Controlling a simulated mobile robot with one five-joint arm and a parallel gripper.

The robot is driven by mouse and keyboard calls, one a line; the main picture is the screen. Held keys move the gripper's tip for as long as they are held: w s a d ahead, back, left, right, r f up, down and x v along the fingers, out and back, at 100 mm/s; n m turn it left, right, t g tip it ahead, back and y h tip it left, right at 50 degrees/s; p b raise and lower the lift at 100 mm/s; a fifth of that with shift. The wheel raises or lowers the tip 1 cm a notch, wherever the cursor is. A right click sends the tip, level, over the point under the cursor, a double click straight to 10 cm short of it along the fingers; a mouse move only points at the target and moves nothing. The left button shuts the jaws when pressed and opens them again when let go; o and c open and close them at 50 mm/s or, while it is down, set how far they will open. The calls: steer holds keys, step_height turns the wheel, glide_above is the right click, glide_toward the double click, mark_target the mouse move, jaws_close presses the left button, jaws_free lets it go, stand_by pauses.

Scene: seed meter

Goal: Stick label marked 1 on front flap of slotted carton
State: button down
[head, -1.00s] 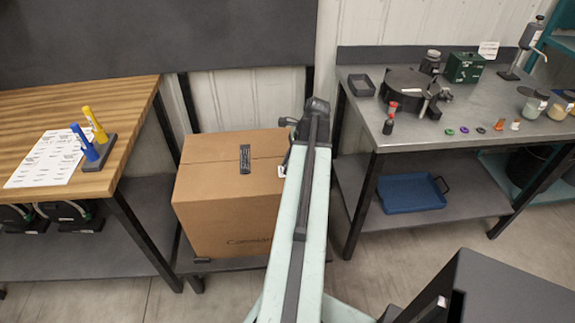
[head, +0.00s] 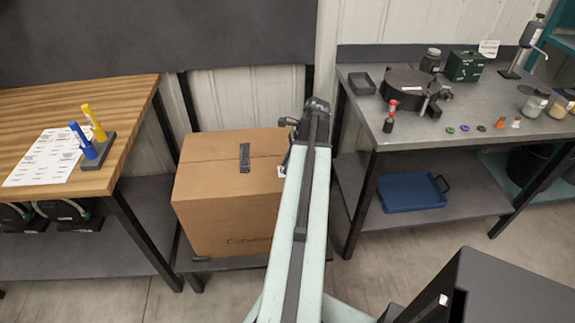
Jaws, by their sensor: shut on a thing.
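The brown carton (head: 225,205) stands on a low dark platform between the two benches. Its top is closed, with a seam across it and a dark strip (head: 244,158) over the seam. Dark printing is low on its front face. My gripper (head: 285,163) hangs at the carton's right top edge, mostly hidden behind my pale green arm. It is shut on a small white label (head: 281,171), of which only a bit shows. I cannot read a mark on it, nor tell whether it touches the carton.
The wooden bench (head: 120,90) at left holds a printed sheet (head: 45,158) and a holder with blue and yellow markers (head: 90,138). The grey bench (head: 455,125) at right holds a round black device (head: 405,88) and several small items. A blue tray (head: 410,192) lies on its lower shelf.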

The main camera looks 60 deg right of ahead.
stand_by(0.4)
steer(key=c, duration=1.1)
jaws_free()
steer(key=shift+f, duration=0.1)
steer(key=shift+c, duration=0.2)
step_height(320, 180, up, 7)
steer(key=p, duration=0.7)
